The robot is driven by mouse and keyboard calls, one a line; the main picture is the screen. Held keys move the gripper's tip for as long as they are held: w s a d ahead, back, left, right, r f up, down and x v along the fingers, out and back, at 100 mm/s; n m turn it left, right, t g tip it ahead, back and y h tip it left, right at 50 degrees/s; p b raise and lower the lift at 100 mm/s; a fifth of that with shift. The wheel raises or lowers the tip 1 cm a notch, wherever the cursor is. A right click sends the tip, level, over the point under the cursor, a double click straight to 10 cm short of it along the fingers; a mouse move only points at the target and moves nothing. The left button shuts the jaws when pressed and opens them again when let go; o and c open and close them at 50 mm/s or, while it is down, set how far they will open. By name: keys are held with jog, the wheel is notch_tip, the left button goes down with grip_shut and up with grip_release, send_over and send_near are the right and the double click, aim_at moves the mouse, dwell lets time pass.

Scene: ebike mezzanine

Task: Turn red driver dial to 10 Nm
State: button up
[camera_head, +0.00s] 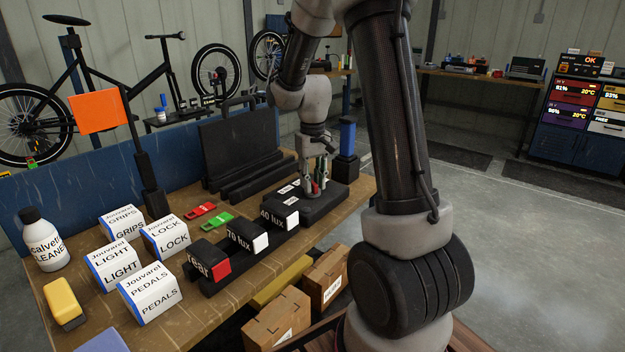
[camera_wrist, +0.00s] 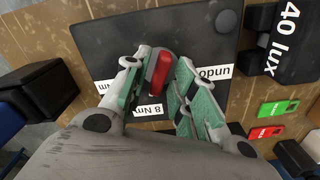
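The red dial (camera_wrist: 160,72) sits on a dark base plate (camera_wrist: 198,26) in the wrist view, its red bar on a grey round body. White labels lie around it; one reads "8 Nm" (camera_wrist: 148,110) upside down, and another at the left ends in "Nm" (camera_wrist: 107,87). I cannot read a "10 Nm" label. My gripper (camera_wrist: 157,88) has green-padded fingers on either side of the red bar, with a visible gap at the left finger. I cannot tell whether the right finger touches it. In the head view my gripper (camera_head: 315,186) is down over the base plate (camera_head: 322,206).
A row of black blocks, including "40 lux" (camera_head: 280,213), stands left of the plate. Red (camera_head: 201,210) and green (camera_head: 217,223) tags lie behind them. A black case (camera_head: 240,145) and a blue-topped post (camera_head: 347,150) stand close by. Boxed parts fill the bench's left.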

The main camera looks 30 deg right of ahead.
grip_shut()
jog(key=shift+m, duration=0.4)
jog(key=m, duration=0.4)
jog(key=shift+m, duration=2.5)
jog(key=shift+o, duration=1.8)
grip_release()
